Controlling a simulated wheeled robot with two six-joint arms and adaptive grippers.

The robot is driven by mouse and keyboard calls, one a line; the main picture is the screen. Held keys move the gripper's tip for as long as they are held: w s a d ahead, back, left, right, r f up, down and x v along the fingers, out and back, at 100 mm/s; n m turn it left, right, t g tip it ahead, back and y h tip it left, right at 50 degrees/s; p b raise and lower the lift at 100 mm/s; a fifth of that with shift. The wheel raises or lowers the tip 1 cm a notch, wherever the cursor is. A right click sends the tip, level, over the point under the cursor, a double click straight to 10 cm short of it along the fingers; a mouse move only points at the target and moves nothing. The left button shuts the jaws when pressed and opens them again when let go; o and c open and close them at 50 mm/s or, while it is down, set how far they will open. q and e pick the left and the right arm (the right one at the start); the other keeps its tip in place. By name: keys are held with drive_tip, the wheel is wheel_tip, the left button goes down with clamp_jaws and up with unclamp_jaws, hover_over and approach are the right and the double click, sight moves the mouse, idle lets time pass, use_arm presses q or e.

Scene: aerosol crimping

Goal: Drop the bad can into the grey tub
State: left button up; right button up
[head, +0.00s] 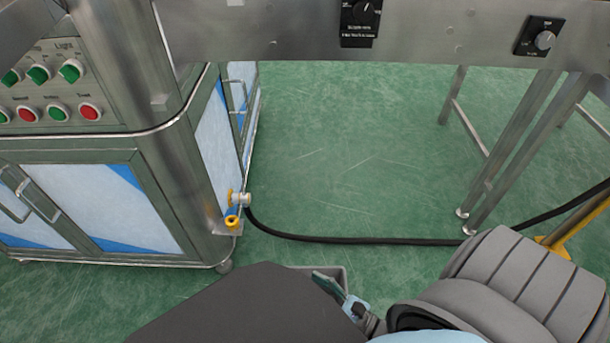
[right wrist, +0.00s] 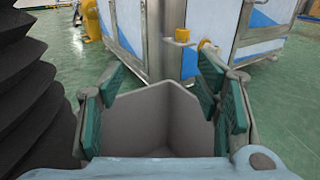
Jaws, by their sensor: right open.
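The grey tub (right wrist: 150,118) shows between the fingers of my right gripper (right wrist: 162,85) in the right wrist view. I look into its inner walls and part of its floor, and no can shows there; its near part is hidden by the gripper. In the head view only a small piece of the tub's rim (head: 338,271) shows beside my right gripper (head: 338,290). The right gripper is open, with its teal finger pads wide apart and nothing between them, above or at the tub. The bad can is not seen in either view. My left gripper is not in view.
A steel cabinet (head: 180,150) with buttons and knobs stands at the left, with a yellow valve (head: 232,221) on its corner. A black hose (head: 350,240) crosses the green floor. A steel conveyor frame (head: 420,38) with legs spans the top.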

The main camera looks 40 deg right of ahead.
drive_tip(key=v, duration=0.7)
